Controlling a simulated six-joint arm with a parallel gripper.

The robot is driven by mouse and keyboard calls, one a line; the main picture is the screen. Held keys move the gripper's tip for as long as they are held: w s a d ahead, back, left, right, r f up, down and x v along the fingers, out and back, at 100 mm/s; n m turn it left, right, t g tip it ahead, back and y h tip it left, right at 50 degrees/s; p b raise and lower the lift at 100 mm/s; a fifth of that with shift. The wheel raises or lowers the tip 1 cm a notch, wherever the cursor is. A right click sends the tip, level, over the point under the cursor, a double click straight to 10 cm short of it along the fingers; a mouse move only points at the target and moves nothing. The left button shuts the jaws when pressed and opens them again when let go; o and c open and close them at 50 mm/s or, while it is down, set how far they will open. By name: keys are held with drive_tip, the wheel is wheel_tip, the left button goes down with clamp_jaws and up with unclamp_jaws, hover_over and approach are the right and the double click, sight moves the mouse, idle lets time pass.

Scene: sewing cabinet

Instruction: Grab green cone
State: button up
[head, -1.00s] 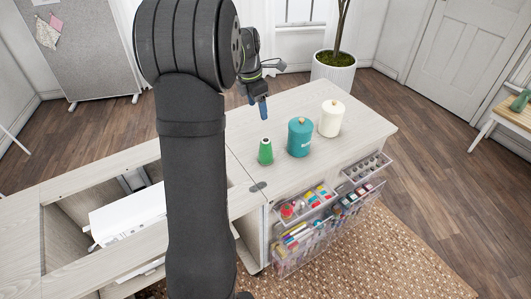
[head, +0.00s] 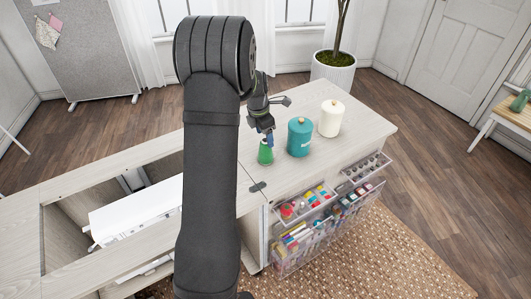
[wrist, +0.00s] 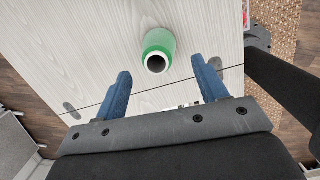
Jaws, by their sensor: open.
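The green cone (head: 265,152) stands upright on the pale wooden cabinet top (head: 290,173). In the wrist view the cone (wrist: 158,48) shows its dark, white-rimmed top hole. It is ahead of my gripper, roughly midway between the two blue fingers. My gripper (wrist: 165,88) is open and empty, with the fingers spread wider than the cone. In the head view my gripper (head: 269,134) is at the cone's top and just behind it. Whether the fingers touch the cone cannot be told there.
A teal lidded canister (head: 299,139) stands close to the cone's right, with a cream canister (head: 331,119) beyond it. Clear drawers (head: 306,205) of supplies stick out at the front. Left of the cone is an open well with a white machine (head: 135,218).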

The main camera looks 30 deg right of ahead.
sight(265, 140)
drive_tip(key=f, duration=0.4)
drive_tip(key=shift+w+d+f, duration=0.1)
drive_tip(key=shift+w+d, duration=0.1)
drive_tip(key=shift+d, duration=0.15)
drive_tip(key=c, duration=1.4)
